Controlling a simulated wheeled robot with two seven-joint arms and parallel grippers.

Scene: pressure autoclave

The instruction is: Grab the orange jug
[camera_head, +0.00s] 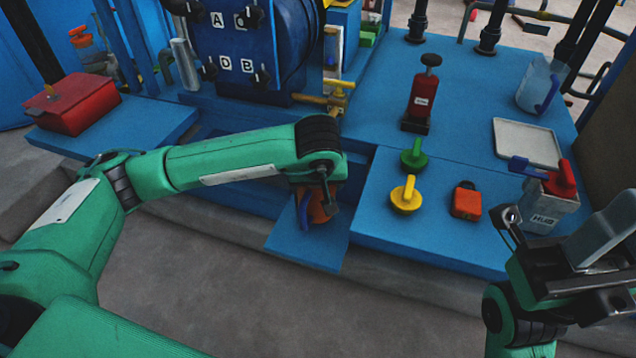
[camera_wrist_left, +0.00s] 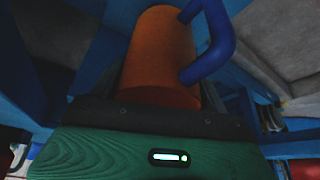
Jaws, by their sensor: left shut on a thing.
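The orange jug (camera_head: 319,208) with a blue handle stands on a blue ledge in the middle of the head view, partly hidden by my left gripper (camera_head: 322,196). In the left wrist view the orange jug (camera_wrist_left: 160,52) fills the upper middle, with its blue handle (camera_wrist_left: 222,45) on the right. My left gripper is over the jug from above and shut on it. The fingertips are mostly hidden, so the exact contact is hard to see. My right gripper (camera_head: 560,245) is at the lower right, away from the jug; its finger gap is unclear.
To the right on the blue platform are a yellow knob piece (camera_head: 406,196), a green one (camera_head: 413,156), a small red-orange block (camera_head: 466,201), a red extinguisher-like bottle (camera_head: 423,97) and a white tray (camera_head: 527,143). A blue drum (camera_head: 235,45) stands behind; a red box (camera_head: 74,103) is left.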

